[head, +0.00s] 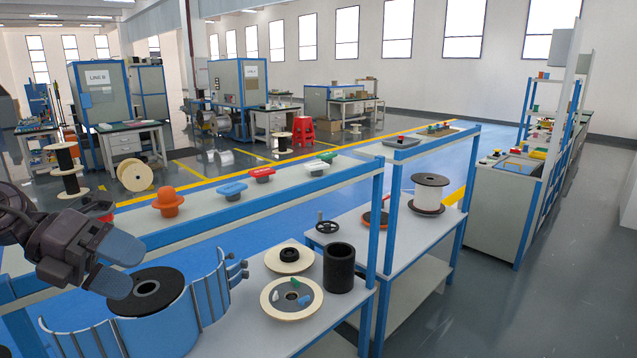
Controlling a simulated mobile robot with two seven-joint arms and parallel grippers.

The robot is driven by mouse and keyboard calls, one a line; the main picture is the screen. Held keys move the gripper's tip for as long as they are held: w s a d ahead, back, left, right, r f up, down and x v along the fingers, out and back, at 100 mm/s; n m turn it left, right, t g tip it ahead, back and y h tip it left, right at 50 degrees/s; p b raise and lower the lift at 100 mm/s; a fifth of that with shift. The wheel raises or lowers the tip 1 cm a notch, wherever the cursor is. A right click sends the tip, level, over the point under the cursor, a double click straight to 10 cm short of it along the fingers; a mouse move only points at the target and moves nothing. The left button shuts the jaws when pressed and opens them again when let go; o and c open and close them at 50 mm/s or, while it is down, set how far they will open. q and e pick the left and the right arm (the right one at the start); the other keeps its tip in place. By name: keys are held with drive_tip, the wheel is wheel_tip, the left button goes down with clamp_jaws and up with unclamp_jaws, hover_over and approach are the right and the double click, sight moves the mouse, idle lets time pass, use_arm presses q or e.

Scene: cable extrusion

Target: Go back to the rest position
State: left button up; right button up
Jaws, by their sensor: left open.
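My left gripper (116,267) comes in from the left edge, dark with two blue fingers. The fingers are spread apart with nothing visible between them. It hangs above and slightly left of a blue cylindrical container (165,325) with a black ring-shaped top (150,290). Whether a finger touches the container, I cannot tell. My right gripper is not in view.
A blue-framed bench (245,335) holds cream discs (290,258), a black cylinder (339,268) and a white spool (429,193). Its upper shelf carries an orange knob (168,202) and several coloured parts. Blue curved racks flank the container. Open floor (540,290) lies at right.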

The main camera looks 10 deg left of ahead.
use_arm(q)
wheel_tip(320, 180, down, 20)
drive_tip(key=w+a+n+t+y, duration=0.1)
drive_tip(key=n+t+y, duration=0.1)
drive_tip(key=n+t, duration=0.75)
drive_tip(key=w+a+n+t+y, duration=0.1)
drive_tip(key=n+t, duration=0.5)
drive_tip(key=n, duration=0.7)
drive_tip(key=s+d+f+n+g+y, duration=0.3)
drive_tip(key=s+f+n, duration=0.3)
drive_tip(key=f, duration=0.5)
drive_tip(key=s+d+f+n+g+y, duration=0.3)
drive_tip(key=s+f+n+y, duration=0.2)
drive_tip(key=f+n, duration=0.3)
wheel_tip(320, 180, down, 3)
drive_tip(key=shift+s+f+g, duration=0.15)
drive_tip(key=shift+s+g, duration=0.2)
drive_tip(key=shift+s, duration=0.35)
